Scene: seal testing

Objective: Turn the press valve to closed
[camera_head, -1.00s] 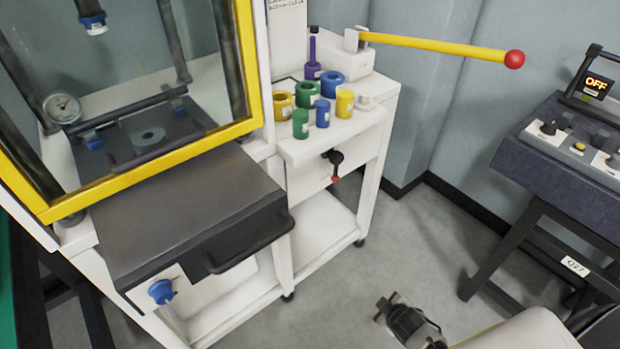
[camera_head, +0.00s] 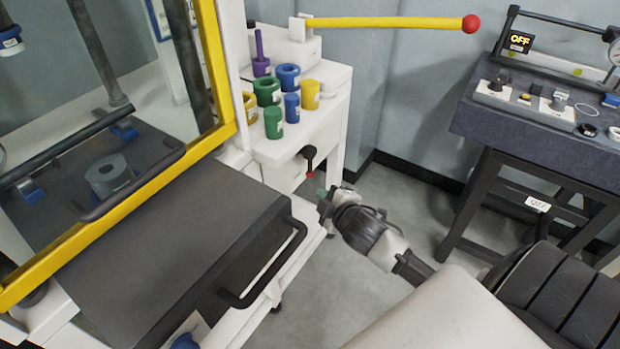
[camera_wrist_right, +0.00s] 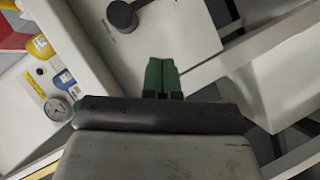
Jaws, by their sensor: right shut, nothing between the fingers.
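The press valve (camera_head: 308,158) is a black lever with a red tip on the front of the white cabinet, and it hangs downward. In the right wrist view its dark round hub (camera_wrist_right: 121,15) shows at the top on a white panel, with its handle running off the upper edge. My right gripper (camera_head: 322,194) is just below and right of the red tip in the head view. Its green fingers (camera_wrist_right: 162,65) are shut together and empty, apart from the hub in the wrist view. My left gripper is not in view.
Several coloured cylinders (camera_head: 268,92) stand on the cabinet top above the valve. A yellow lever (camera_head: 385,22) with a red ball extends above. The press drawer handle (camera_head: 265,270) juts out at left. A dark table (camera_head: 465,120) with controls stands at right. Floor between is clear.

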